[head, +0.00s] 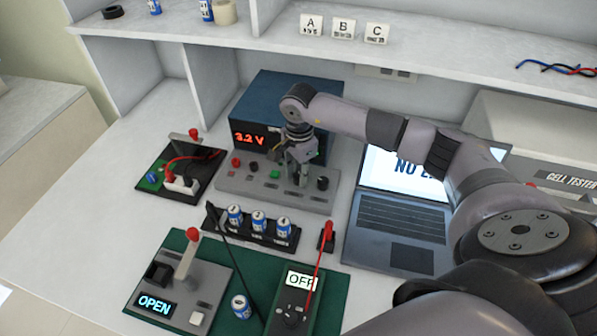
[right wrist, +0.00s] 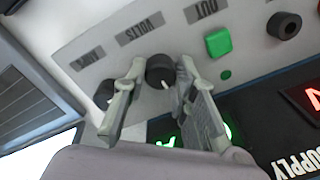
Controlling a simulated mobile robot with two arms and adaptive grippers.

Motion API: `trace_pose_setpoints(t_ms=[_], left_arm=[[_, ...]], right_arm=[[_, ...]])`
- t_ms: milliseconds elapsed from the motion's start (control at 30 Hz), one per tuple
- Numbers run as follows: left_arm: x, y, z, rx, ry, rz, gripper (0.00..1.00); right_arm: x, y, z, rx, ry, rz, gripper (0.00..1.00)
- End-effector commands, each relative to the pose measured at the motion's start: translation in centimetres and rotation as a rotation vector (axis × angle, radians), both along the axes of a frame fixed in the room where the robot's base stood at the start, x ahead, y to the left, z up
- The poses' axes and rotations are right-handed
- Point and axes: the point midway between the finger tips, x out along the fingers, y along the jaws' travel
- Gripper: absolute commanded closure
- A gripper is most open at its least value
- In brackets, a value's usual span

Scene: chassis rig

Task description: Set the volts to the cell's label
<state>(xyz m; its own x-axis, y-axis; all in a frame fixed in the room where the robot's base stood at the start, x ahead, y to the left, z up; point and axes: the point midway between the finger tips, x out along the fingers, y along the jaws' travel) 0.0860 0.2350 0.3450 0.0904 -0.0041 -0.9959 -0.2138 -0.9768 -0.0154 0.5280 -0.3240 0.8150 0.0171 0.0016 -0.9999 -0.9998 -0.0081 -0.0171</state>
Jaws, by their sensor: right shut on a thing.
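The blue power supply (head: 262,97) stands at the back, its red display (head: 249,139) reading 3.2 V. Its grey front panel (head: 235,183) carries knobs and a green button (right wrist: 218,43). In the right wrist view the black volts knob (right wrist: 160,68) sits by the VOLTS label (right wrist: 140,29). My right gripper (right wrist: 160,80) is shut on this knob, one finger on each side; in the head view the gripper (head: 299,160) hides it. Three blue-and-white cells (head: 258,221) stand in a black rack, and another cell (head: 241,306) is on the green mat. Their labels are too small to read.
A laptop (head: 400,218) lies open to the right, partly behind my right arm. A meter reading OFF (head: 300,282) with a red probe and a grey fixture reading OPEN (head: 155,304) are on the green mat (head: 190,255). A red-levered board (head: 165,180) stands left of the supply.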

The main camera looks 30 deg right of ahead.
Motion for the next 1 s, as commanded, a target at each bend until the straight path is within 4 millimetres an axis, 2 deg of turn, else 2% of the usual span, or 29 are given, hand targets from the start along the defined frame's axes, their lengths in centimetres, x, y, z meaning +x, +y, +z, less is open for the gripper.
trace_pose_setpoints(t_ms=[200, 567, 1000], left_arm=[[0.0, 0.0, 0.0, 0.0, 0.0, 0.0, 0.0], [0.0, 0.0, -0.3, 0.0, 0.0, 0.001, 0.0], [0.0, 0.0, -1.4, 0.0, -0.001, 0.001, 0.0]], right_arm=[[0.0, 0.0, 0.0, 0.0, -0.002, 0.0, 1.0], [0.1, 0.0, 0.0, -0.001, -0.002, -0.058, 1.0], [0.1, 0.0, -0.1, -0.001, 0.0, -0.403, 1.0]])
